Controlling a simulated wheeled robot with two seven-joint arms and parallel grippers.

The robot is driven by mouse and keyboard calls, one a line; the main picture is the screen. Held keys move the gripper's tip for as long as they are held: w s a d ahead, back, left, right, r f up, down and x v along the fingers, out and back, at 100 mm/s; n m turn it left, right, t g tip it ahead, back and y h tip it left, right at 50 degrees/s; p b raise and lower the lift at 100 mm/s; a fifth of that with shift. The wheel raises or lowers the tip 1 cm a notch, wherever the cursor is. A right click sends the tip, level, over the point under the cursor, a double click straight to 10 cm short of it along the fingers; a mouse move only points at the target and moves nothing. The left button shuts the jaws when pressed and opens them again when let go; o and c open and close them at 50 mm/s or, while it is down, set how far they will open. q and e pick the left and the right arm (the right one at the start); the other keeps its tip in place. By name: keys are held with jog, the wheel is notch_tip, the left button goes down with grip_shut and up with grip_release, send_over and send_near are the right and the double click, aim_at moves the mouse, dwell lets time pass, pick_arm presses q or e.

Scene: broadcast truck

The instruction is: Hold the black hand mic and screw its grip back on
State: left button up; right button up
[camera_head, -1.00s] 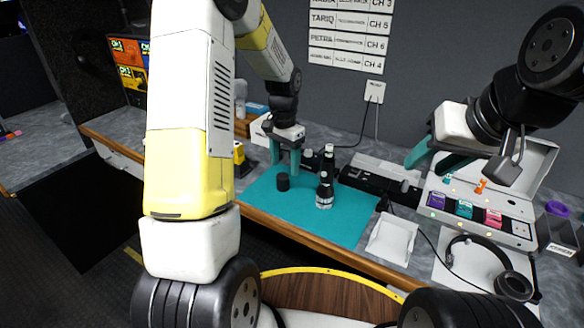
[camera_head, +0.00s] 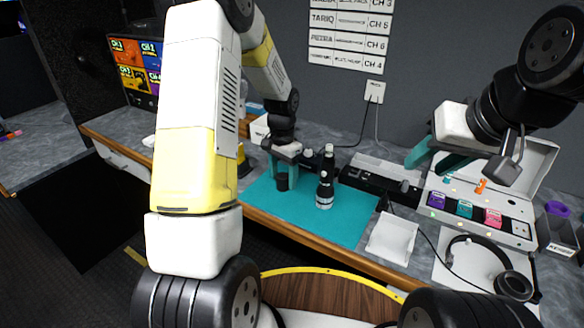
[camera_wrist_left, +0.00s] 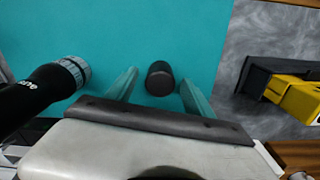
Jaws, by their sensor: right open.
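The black hand mic (camera_head: 325,190) stands upright on the teal mat, with a pale ring near its base; it also shows at the left of the left wrist view (camera_wrist_left: 40,92). A short black cylinder, apparently its grip (camera_head: 283,183), stands on the mat to the left of the mic. My left gripper (camera_head: 282,172) is open and low over this cylinder. In the left wrist view the cylinder (camera_wrist_left: 160,80) lies between the two teal fingers, with a gap at each side. My right gripper (camera_head: 432,160) is open and empty, above the back right of the bench.
The teal mat (camera_head: 345,228) has free room in front of the mic. A white tray (camera_head: 391,240) and a headset (camera_head: 478,258) lie to the right, by an open case (camera_head: 478,205) with coloured packs. A black device (camera_head: 370,177) stands behind the mat. A yellow-and-black object (camera_wrist_left: 290,95) lies beside the mat.

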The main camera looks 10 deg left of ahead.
aim_at(283, 178)
pick_arm(q)
grip_shut()
jog(key=shift+r, duration=0.65)
notch_tip(283, 178, up, 2)
jog(key=shift+r, duration=0.1)
jog(key=shift+s+d+r, duration=0.1)
jog(key=shift+s, duration=0.55)
jog(key=s+d+r, duration=0.1)
jog(key=s, duration=1.3)
jog(key=shift+s+d+r, duration=0.15)
jog(key=shift+s+d, duration=0.15)
jog(key=shift+d, duration=0.1)
